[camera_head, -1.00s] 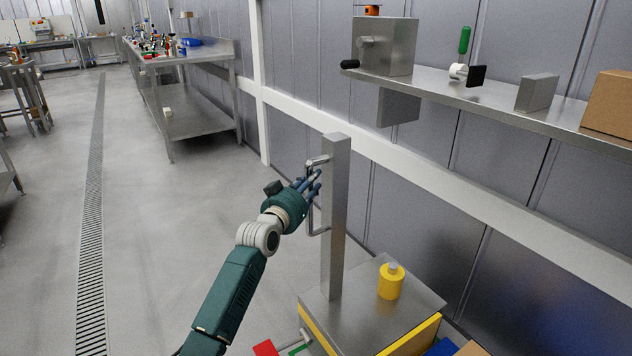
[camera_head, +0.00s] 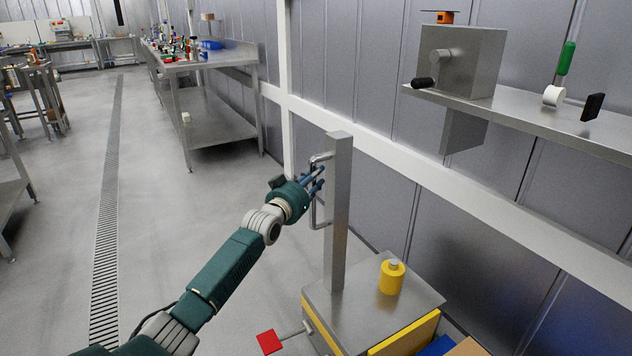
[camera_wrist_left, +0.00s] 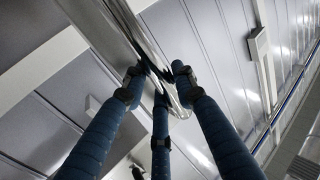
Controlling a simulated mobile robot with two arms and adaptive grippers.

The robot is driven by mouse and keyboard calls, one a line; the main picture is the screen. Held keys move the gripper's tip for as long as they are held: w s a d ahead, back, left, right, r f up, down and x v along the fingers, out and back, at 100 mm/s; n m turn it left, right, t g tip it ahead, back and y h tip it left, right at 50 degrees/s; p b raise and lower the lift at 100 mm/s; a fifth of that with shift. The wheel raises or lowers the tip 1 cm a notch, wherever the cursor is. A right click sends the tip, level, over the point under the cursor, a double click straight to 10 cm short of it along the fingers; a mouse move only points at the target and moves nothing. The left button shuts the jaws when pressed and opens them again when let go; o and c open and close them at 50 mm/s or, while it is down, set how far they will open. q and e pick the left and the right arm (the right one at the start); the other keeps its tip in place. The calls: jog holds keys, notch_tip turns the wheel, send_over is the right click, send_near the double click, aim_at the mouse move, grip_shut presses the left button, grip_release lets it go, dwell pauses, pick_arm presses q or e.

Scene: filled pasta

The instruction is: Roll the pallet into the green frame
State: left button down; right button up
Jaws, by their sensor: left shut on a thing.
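A wheeled steel unit (camera_head: 346,306) with yellow sides stands at the bottom of the head view. A tall square post (camera_head: 338,230) rises from it, with a bent metal handle (camera_head: 314,214) on its left side. My left gripper (camera_head: 316,182) is shut on this handle. In the left wrist view its blue fingers (camera_wrist_left: 160,88) close around the shiny bar (camera_wrist_left: 185,50). A red pad (camera_head: 270,342) on a thin rod sticks out at the unit's left. The unit's load is mostly hidden or cut off. The green frame is not visible now. My right gripper is not in view.
A yellow cylinder (camera_head: 391,276) stands on the unit's top. A metal wall runs along the right, with a shelf (camera_head: 545,118) and a steel box (camera_head: 475,65). A steel table (camera_head: 215,59) stands ahead. Open floor with a drain grate (camera_head: 108,215) lies to the left.

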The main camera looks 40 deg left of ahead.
pick_arm(q)
jog(key=shift+w+a+f, duration=0.1)
jog(key=shift+w+a, duration=0.05)
jog(key=shift+a, duration=0.25)
jog(key=c, duration=1.4)
grip_release()
jog(key=s, duration=0.4)
jog(key=s+d, duration=0.1)
jog(key=s, duration=0.3)
jog(key=s+d, duration=0.1)
jog(key=s, duration=0.3)
jog(key=shift+d, duration=0.2)
jog(key=shift+w, duration=0.1)
